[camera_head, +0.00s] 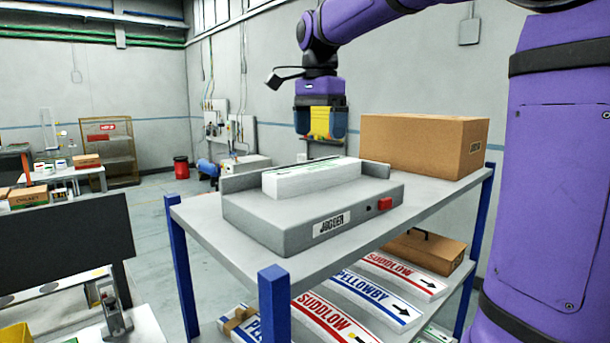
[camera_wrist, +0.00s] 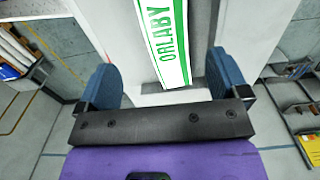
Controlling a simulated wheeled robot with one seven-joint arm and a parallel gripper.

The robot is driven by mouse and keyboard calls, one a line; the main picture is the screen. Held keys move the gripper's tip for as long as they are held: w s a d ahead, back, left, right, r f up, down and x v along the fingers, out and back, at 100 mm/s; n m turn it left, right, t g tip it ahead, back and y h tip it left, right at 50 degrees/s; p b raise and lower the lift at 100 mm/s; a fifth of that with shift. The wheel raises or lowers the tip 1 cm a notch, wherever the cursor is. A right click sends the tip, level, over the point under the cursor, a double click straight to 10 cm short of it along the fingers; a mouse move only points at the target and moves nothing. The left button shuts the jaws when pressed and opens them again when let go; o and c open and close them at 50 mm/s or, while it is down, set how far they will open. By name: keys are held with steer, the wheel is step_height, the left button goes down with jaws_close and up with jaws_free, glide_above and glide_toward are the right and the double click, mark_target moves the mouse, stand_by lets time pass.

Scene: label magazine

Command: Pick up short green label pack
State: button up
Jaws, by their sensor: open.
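A white pack with a green-printed top, the short green label pack (camera_head: 312,178), lies on the grey jogger (camera_head: 285,234) on the top of the shelf unit. In the wrist view the pack (camera_wrist: 160,40) shows green edges and the word ORLABY, running up and out of the picture. My gripper (camera_head: 320,132) is open and empty above and behind the pack, pointing down. In the wrist view the blue fingertips of my gripper (camera_wrist: 160,82) stand apart, with the pack's near end showing between them. They look clear of the pack; the exact height cannot be told.
A large cardboard box (camera_head: 425,146) stands on the shelf top (camera_head: 200,217), right of the jogger. Red and blue label packs, such as a PELLOWBY pack (camera_head: 369,297), lie on the lower shelf with a smaller brown box (camera_head: 425,258). Blue posts mark the unit's corners.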

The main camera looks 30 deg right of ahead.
mark_target(318, 167)
step_height(318, 167, down, 4)
steer(key=shift+r, duration=0.1)
steer(key=shift+w+d+f, duration=0.1)
steer(key=shift+w+f, duration=0.1)
steer(key=shift+f, duration=1.15)
steer(key=shift+w+d+f, duration=0.1)
steer(key=shift+w+f, duration=0.05)
steer(key=shift+f, duration=1.2)
steer(key=shift+r, duration=0.1)
steer(key=c, duration=1.3)
steer(key=shift+o, duration=0.2)
